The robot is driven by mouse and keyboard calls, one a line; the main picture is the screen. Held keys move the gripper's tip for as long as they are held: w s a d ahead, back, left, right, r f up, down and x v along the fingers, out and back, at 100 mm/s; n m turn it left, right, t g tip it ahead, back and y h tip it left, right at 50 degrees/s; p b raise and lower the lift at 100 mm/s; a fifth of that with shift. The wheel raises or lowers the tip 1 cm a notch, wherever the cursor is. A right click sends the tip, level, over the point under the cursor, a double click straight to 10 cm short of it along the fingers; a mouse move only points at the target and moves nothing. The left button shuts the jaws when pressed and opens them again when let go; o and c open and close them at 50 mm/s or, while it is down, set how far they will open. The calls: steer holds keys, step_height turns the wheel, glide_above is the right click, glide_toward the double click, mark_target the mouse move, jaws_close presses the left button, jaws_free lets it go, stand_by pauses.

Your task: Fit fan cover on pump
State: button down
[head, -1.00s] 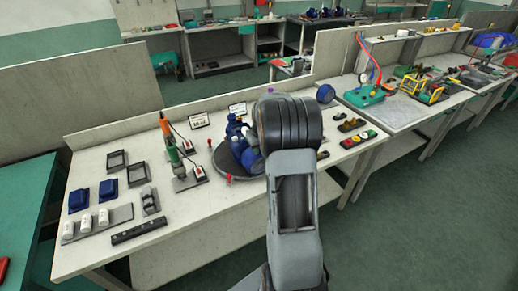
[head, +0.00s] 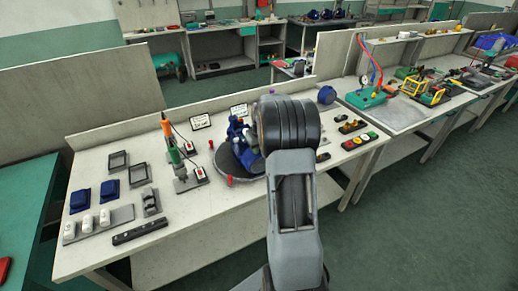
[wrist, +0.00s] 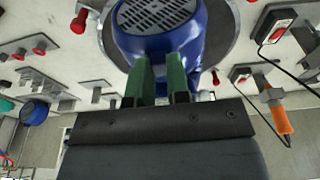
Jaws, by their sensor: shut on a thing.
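The fan cover (wrist: 155,14), blue with a grey slotted grille, fills the top middle of the wrist view. The two green fingers of my gripper (wrist: 160,65) are shut on its near edge. The blue pump (head: 237,131) stands on a round dark turntable (head: 227,163) in the head view, partly hidden by my arm. The turntable (wrist: 222,35) also shows behind the cover in the wrist view. My gripper and the cover are hidden or unclear behind my arm in the head view. I cannot tell whether the cover touches the pump.
Two tools with switch boxes (head: 188,150) stand left of the turntable. Red knobs (head: 229,181) sit at its edge. A blue round part (head: 326,94) lies at the back right. Button boxes (head: 352,126) are on the right. The front middle of the table (head: 215,215) is clear.

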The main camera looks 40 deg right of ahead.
steer(key=shift+w+d, duration=0.1)
steer(key=shift+w, duration=0.7)
steer(key=c, duration=1)
jaws_free()
steer(key=shift+r+p, duration=0.2)
steer(key=shift+p, duration=0.1)
steer(key=shift+s+r+p, duration=0.2)
steer(key=shift+r+p, duration=0.3)
steer(key=shift+r, duration=0.45)
steer(key=shift+s+r+p, duration=0.25)
steer(key=shift+r+p, duration=0.25)
steer(key=shift+r, duration=0.4)
steer(key=shift+s+r+p, duration=0.2)
steer(key=shift+r+p, duration=0.3)
steer(key=shift+r, duration=0.45)
steer(key=s+r, duration=0.1)
steer(key=r, duration=0.3)
steer(key=r+b, duration=0.1)
steer(key=r, duration=0.4)
steer(key=s+r+b, duration=0.1)
steer(key=r, duration=0.3)
steer(key=shift+s+a+r, duration=0.25)
steer(key=shift+s+a, duration=0.05)
steer(key=shift+s, duration=0.05)
